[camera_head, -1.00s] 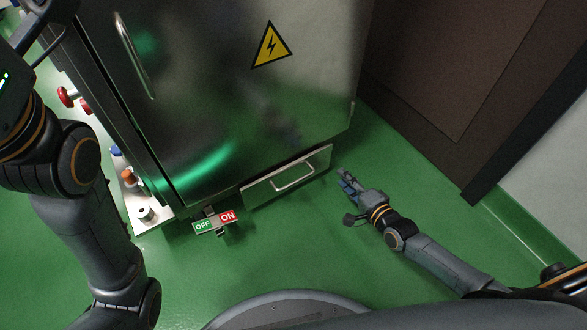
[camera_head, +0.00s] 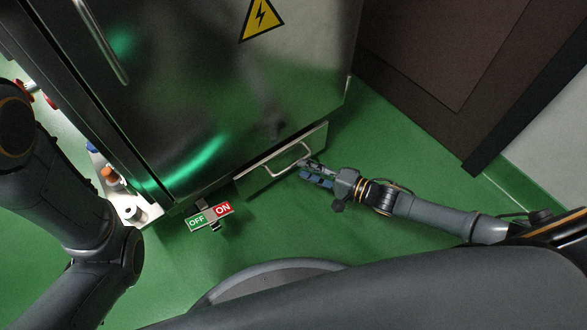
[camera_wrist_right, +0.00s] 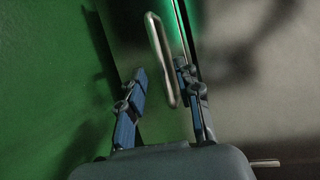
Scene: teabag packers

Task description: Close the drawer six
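The low drawer (camera_head: 256,186) sits at the bottom of the metal cabinet, and its front seems to stand a little out from the cabinet. No number shows on it. Its bar handle (camera_head: 290,162) also shows in the right wrist view (camera_wrist_right: 158,50). My right gripper (camera_head: 306,171) is at the right end of the handle, close to the drawer front. In the right wrist view its two fingers (camera_wrist_right: 163,82) are apart, with the handle's near end between or just beyond them; I cannot tell whether they touch it. My left arm shows at the left, its gripper out of view.
The metal cabinet (camera_head: 200,90) with a warning sign (camera_head: 261,18) rises above the drawer. An OFF/ON switch sign (camera_head: 209,216) stands just left of the drawer. A dark brown panel (camera_head: 440,60) is at the right. Green floor (camera_head: 400,130) is clear between them.

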